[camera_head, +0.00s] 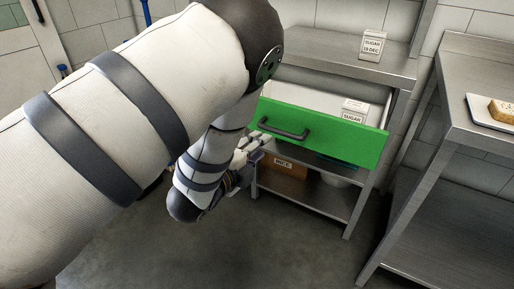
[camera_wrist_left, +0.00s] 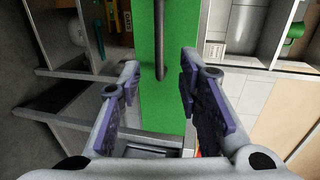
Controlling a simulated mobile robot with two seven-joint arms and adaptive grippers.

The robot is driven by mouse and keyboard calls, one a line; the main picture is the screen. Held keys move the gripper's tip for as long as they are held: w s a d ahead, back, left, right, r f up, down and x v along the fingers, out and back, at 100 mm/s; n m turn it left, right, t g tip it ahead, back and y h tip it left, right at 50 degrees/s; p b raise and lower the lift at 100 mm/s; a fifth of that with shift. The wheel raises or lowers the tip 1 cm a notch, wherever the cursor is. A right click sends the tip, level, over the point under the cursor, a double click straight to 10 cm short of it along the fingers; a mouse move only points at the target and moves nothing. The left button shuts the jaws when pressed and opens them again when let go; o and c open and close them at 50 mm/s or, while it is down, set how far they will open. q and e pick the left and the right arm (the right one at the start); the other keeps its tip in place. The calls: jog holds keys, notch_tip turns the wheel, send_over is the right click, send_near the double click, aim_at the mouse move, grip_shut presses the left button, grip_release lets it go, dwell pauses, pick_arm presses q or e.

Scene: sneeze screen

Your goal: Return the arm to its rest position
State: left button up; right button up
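My left arm covers much of the left of the head view. Its gripper (camera_head: 252,150) is low in front of the drawer's left end. In the left wrist view the gripper (camera_wrist_left: 160,65) has its fingers spread apart and nothing held between them. The green drawer front (camera_head: 345,136) has a dark bar handle (camera_head: 285,130), and the drawer is pulled out. In the left wrist view the handle (camera_wrist_left: 158,40) lies ahead, lined up with the gap between the fingers; the exact distance is unclear. My right gripper is not in view.
A sugar carton (camera_head: 354,110) is in the drawer; another sugar carton (camera_head: 372,46) stands on the steel counter (camera_head: 335,50). A steel table (camera_head: 480,105) with a white tray (camera_head: 484,112) stands right. Floor (camera_head: 290,240) in front is clear.

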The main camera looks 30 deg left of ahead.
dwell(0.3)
pick_arm(q)
jog(key=s+a+f+n+g+y+p, duration=0.1)
jog(key=s+f+n+g+y+p, duration=0.1)
jog(key=s+f+n+g, duration=1.25)
jog(key=s+d+f+n+g, duration=0.1)
jog(key=s+f, duration=0.1)
jog(key=s, duration=0.8)
jog(key=s+d+f+n+g+h, duration=0.1)
jog(key=s+f+n, duration=0.1)
jog(key=s, duration=0.8)
jog(key=s+d+f+n+g, duration=0.1)
jog(key=s+g, duration=0.1)
jog(key=s, duration=0.8)
jog(key=shift+d+f, duration=0.3)
jog(key=shift+f, duration=0.1)
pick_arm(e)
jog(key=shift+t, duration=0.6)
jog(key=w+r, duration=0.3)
pick_arm(q)
jog(key=shift+w, duration=0.1)
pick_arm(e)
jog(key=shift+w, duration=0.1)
